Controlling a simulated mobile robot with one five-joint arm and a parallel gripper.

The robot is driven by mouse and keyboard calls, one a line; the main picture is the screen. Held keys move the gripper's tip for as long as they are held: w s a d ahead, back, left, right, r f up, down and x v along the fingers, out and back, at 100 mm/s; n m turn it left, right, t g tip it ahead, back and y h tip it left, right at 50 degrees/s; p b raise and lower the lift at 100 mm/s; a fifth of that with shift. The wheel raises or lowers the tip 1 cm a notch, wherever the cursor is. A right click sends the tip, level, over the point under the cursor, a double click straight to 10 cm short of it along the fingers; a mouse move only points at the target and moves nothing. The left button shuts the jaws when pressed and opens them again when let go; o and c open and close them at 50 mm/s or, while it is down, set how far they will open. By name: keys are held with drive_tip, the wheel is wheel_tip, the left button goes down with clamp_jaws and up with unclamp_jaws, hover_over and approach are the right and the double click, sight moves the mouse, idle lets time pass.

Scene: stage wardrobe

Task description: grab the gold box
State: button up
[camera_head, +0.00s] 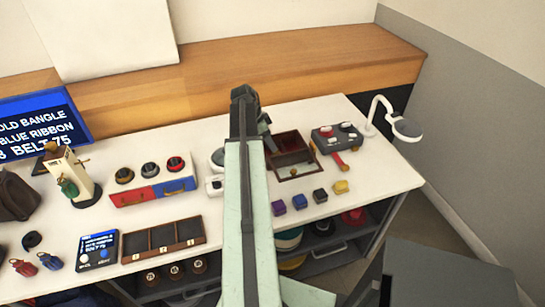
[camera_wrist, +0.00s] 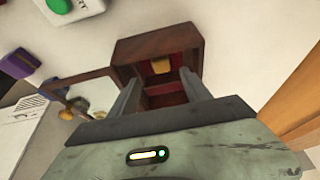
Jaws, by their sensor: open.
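An open dark wooden case with red lining (camera_head: 282,141) stands behind that row. In the wrist view the case (camera_wrist: 125,52) is straight ahead, with a small gold block (camera_wrist: 160,66) inside it; I cannot tell whether this is the gold box meant. My gripper (camera_wrist: 161,80) is open, its two fingers pointing at the case with nothing visible between them. In the head view my arm hides the fingertips.
Purple, blue and dark boxes (camera_head: 299,202) stand left of the yellow one. A grey control box (camera_head: 325,143) and white lamp (camera_head: 408,128) are to the right. A divided tray (camera_head: 163,240) and a red-and-blue box (camera_head: 130,196) lie left of my arm.

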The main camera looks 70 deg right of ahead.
sight(276, 153)
drive_tip(key=b+x, duration=0.1)
drive_tip(key=x, duration=0.1)
drive_tip(key=b+x, duration=0.2)
drive_tip(key=w+b+x, duration=0.1)
drive_tip(key=b+x, duration=0.1)
drive_tip(key=shift+a+f, duration=0.15)
drive_tip(key=shift+s+f, duration=0.2)
drive_tip(key=shift+f, duration=0.05)
drive_tip(key=shift+r, duration=0.2)
clamp_jaws()
